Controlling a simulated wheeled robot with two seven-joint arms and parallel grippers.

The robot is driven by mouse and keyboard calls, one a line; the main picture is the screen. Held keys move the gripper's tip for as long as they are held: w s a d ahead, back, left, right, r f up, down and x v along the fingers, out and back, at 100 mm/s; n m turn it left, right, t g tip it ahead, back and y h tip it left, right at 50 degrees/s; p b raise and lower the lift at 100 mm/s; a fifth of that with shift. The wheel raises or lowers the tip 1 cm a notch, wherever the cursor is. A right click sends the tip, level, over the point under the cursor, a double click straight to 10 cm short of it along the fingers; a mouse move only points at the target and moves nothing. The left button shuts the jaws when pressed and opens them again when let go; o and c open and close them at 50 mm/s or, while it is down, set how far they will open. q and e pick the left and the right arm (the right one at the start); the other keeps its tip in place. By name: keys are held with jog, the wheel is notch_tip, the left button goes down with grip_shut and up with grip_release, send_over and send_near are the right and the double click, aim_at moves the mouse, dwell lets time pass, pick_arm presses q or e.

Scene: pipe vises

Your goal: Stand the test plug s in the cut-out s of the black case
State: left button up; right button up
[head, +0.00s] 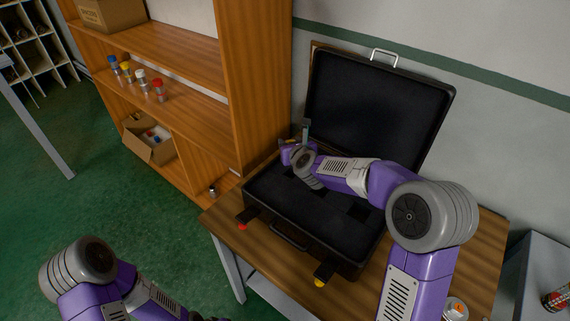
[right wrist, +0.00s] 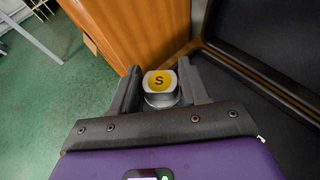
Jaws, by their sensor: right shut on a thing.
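The black case (head: 262,205) lies open on a wooden table, its lid (head: 375,110) leaning back near the wall. Dark square cut-outs (head: 358,211) show in its foam; my right arm hides part of the foam. My right gripper (head: 305,132) is over the back left corner of the case. In the right wrist view, my right gripper (right wrist: 159,90) is shut on test plug s (right wrist: 159,83), a grey metal piece with a yellow top marked S. The plug's lower end is hidden. My left arm shows at the lower left, its gripper out of view.
A wooden shelf (head: 255,90) stands close to the case's left, with several small bottles and a cardboard box (head: 150,140). Red (head: 242,227) and yellow (head: 320,283) bits show by the front latches. A small capped jar (head: 456,309) stands at the table's right.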

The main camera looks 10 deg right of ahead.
jog(key=f, duration=0.1)
jog(key=f+b, duration=0.1)
jog(key=f, duration=0.2)
jog(key=shift+s+f, duration=0.35)
jog(key=shift+f, duration=0.05)
jog(key=shift+f+b, duration=0.8)
jog(key=shift+f, duration=1.55)
